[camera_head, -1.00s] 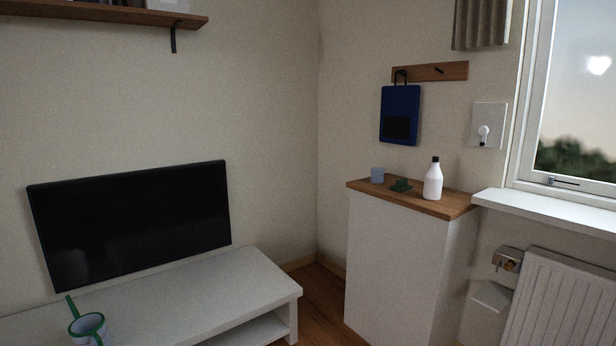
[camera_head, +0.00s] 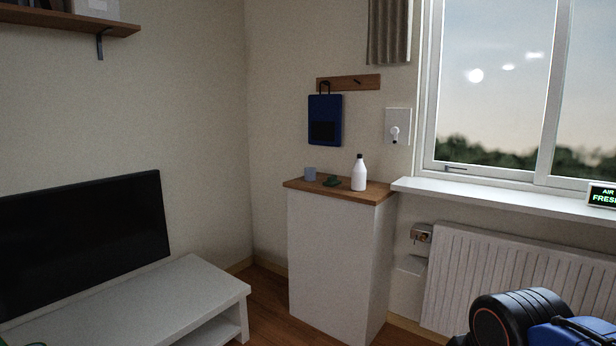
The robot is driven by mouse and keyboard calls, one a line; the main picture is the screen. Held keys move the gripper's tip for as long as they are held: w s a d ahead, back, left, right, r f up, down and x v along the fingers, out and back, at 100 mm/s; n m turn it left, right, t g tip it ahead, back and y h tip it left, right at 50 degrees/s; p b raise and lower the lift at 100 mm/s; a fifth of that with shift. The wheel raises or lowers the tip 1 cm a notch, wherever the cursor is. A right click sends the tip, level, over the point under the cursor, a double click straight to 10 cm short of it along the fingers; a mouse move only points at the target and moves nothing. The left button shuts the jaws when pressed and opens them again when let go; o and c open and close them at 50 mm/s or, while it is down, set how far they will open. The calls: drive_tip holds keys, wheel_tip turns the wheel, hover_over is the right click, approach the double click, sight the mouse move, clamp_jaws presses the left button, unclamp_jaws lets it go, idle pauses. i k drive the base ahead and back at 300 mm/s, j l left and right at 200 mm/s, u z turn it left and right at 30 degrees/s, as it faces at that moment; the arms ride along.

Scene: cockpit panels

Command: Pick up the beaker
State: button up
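A small bluish-grey cup-like vessel (camera_head: 310,174), which may be the beaker, stands upright on the wooden top of a white cabinet (camera_head: 334,262). Beside it on the same top are a small dark green object (camera_head: 332,181) and a white bottle with a dark cap (camera_head: 359,173). My gripper cannot be made out in this view. A blue and black part at the lower right edge may belong to my arm, but I cannot tell.
A white low bench (camera_head: 185,300) with a black screen (camera_head: 85,243) stands at the left. A radiator (camera_head: 500,275) is under the windowsill (camera_head: 490,201) at the right. A blue bag (camera_head: 325,120) hangs above the cabinet. Bare wooden floor shows between bench and cabinet.

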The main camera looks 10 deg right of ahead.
sight(310, 173)
drive_tip(key=i+j+z, duration=0.15)
drive_tip(key=i, duration=0.25)
drive_tip(key=i+j+z, duration=0.15)
drive_tip(key=i+j, duration=0.2)
